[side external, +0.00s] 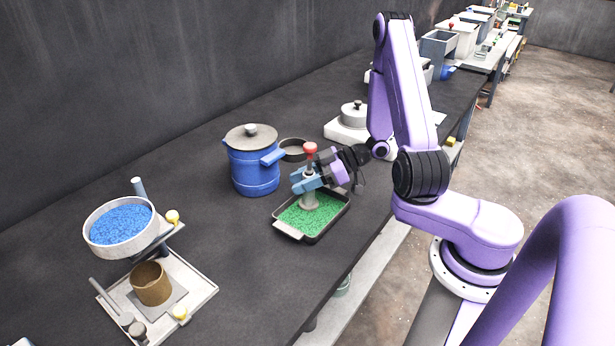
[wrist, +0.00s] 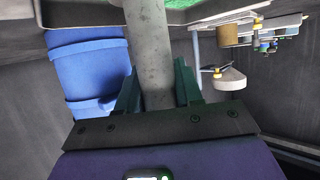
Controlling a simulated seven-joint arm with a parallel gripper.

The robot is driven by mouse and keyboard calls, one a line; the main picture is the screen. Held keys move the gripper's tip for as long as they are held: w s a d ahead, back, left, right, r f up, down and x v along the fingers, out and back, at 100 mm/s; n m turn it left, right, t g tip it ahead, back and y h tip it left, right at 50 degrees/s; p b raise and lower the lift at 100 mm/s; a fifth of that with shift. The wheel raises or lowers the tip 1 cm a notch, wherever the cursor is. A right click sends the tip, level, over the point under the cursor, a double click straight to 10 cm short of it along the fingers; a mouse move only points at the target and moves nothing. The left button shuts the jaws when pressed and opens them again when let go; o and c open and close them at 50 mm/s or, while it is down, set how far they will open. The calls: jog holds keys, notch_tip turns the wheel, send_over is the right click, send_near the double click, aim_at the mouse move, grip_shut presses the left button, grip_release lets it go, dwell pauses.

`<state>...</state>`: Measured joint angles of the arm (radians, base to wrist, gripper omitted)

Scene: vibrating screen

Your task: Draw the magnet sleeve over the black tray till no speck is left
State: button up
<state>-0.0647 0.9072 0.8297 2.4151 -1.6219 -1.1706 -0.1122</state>
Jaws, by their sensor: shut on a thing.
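The magnet sleeve (side external: 310,201) is a grey upright cylinder with a red knob on top. My gripper (side external: 310,182) is shut on it, around its upper part below the knob. In the wrist view my gripper (wrist: 158,95) has a finger on each side of the grey sleeve (wrist: 150,45). The black tray (side external: 318,239) lies below and holds a layer of green granules. The sleeve's lower end is over or in the granules; I cannot tell whether it touches them. Dark specks are too small to make out.
A blue lidded canister (side external: 254,170) stands left of the tray, with a shallow dark dish (side external: 293,149) behind. A round sieve (side external: 122,248) of blue granules and a brown cup (side external: 151,284) are at the lower left. A white scale (side external: 345,131) stands behind. Bare bench lies left of the tray.

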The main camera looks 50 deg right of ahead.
jog(key=shift+a, duration=0.7)
jog(key=d, duration=0.1)
jog(key=s+d, duration=0.1)
jog(key=d, duration=0.2)
jog(key=shift+s+d+r, duration=0.15)
jog(key=shift+s+d, duration=0.15)
jog(key=shift+s, duration=0.1)
jog(key=shift+a, duration=1.95)
jog(key=shift+d, duration=1.95)
jog(key=shift+a+r, duration=0.1)
jog(key=shift+a, duration=2.25)
jog(key=shift+s+d+r, duration=0.1)
jog(key=shift+s+d, duration=0.2)
jog(key=shift+d, duration=0.55)
jog(key=shift+s+d+r, duration=0.1)
jog(key=shift+s+d, duration=0.2)
jog(key=shift+d, duration=0.55)
jog(key=shift+s+d, duration=0.3)
jog(key=shift+d, duration=0.55)
jog(key=shift+a, duration=2.4)
jog(key=shift+d+r, duration=0.1)
jog(key=shift+d, duration=1.9)
jog(key=shift+a, duration=2.1)
jog(key=shift+w+r, duration=0.1)
jog(key=shift+r, duration=0.1)
notch_tip(320, 180, up, 6)
jog(key=shift+r, duration=0.15)
